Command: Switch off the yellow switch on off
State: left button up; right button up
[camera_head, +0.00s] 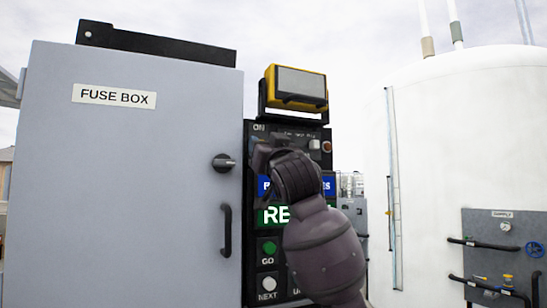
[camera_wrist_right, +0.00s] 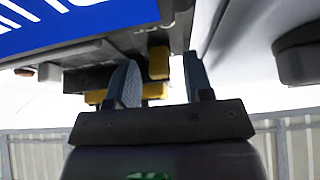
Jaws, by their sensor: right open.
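My right gripper (camera_wrist_right: 162,78) is open in the right wrist view, with its two fingers apart and nothing held between them. A small yellow block (camera_wrist_right: 158,62), apparently part of the yellow switch, shows between the fingers, nearer the left one. I cannot tell if a finger touches it. In the head view my right gripper (camera_head: 266,155) is at the upper part of the black control panel (camera_head: 251,146), below its ON label. My wrist and forearm cover much of the panel, and the yellow switch is hidden there. My left gripper is not in view.
A grey fuse box (camera_head: 130,180) with a black knob (camera_head: 223,162) and handle (camera_head: 226,230) stands left of the panel. A yellow-framed unit (camera_head: 297,86) sits on top of the panel. A white tank (camera_head: 450,140) stands to the right.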

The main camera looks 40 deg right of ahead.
jog(key=v, duration=0.9)
jog(key=shift+s+f, duration=0.3)
